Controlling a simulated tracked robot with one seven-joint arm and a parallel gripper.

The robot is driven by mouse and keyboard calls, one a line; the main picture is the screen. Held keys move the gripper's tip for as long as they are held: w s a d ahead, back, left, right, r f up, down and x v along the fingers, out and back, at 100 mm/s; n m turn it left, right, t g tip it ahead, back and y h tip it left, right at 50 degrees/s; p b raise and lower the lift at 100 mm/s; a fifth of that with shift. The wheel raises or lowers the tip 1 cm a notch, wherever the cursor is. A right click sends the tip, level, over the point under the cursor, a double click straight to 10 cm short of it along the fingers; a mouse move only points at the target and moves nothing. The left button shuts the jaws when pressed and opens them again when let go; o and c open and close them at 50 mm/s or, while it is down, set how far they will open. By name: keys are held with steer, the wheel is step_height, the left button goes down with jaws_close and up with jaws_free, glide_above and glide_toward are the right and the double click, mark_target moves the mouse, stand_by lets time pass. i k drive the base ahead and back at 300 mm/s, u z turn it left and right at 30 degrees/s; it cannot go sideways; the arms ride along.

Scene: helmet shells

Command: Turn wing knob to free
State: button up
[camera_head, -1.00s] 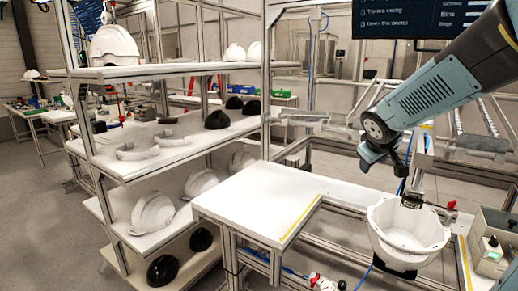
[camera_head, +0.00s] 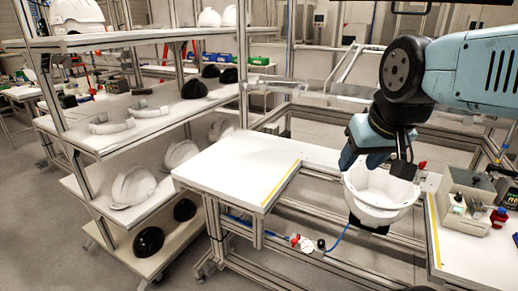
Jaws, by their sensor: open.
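A white helmet shell (camera_head: 378,200) sits upside down on a dark holder at the workbench, its open side up. A small red part (camera_head: 422,165), which looks like the wing knob, shows just past the shell's right rim. It is too small to tell which way its wings point. My gripper (camera_head: 403,172) points down over the right side of the shell's opening, just left of the red part. It is open, with nothing seen between its dark fingers. My arm and gripper hide much of the clamp behind the shell.
A white bench top (camera_head: 236,165) left of the shell is clear. A grey box (camera_head: 468,200) with small items stands on the right, a red-capped bottle (camera_head: 499,217) beside it. A shelf rack (camera_head: 118,140) with helmets and dark shells stands at left.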

mark_target(422, 165)
steer(key=u, duration=0.95)
steer(key=k, duration=1.5)
steer(key=z, duration=1.15)
steer(key=i, duration=1)
steer(key=u, duration=0.05)
